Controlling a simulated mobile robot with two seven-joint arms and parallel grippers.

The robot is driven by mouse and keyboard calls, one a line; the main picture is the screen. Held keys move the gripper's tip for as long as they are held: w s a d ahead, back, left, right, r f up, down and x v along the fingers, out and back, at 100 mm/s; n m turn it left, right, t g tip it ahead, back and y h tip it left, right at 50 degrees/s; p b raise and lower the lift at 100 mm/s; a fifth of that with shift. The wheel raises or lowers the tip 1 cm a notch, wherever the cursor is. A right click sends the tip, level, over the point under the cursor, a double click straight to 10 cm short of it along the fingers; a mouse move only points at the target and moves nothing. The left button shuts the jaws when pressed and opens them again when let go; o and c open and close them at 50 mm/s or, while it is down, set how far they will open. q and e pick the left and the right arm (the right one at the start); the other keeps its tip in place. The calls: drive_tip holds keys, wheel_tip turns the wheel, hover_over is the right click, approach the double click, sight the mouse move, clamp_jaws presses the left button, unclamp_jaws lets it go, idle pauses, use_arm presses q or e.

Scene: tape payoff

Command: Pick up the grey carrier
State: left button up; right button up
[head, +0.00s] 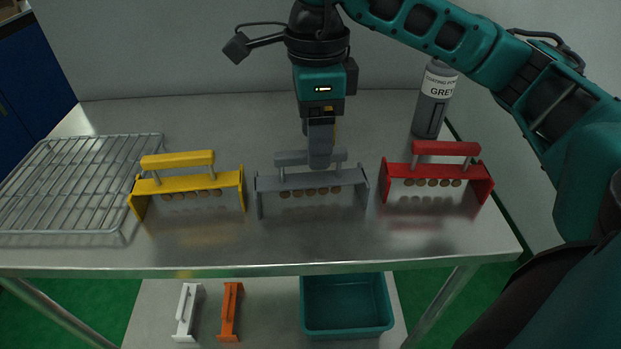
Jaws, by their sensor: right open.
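The grey carrier (268,184) stands upright in the middle of the metal table, with a bar handle on two posts and a row of round copper-coloured pieces along its body. My right gripper (320,160) points straight down at the handle and is open. Its near finger hangs in front of the middle of the handle and covers part of it. The far finger is mostly hidden, so I cannot tell whether either touches the handle. My left gripper is not in view.
A yellow carrier (180,184) stands to the left and a red carrier (440,171) to the right. A wire rack (70,180) lies at the left. A grey bottle (433,105) stands behind. White and orange carriers and a teal bin (346,320) sit on the lower shelf.

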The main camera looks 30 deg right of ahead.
sight(311, 178)
drive_tip(key=f, duration=0.5)
drive_tip(key=shift+w+a+f+b, duration=0.2)
drive_tip(key=shift+a+f+b, duration=0.1)
drive_tip(key=shift+c, duration=0.2)
clamp_jaws()
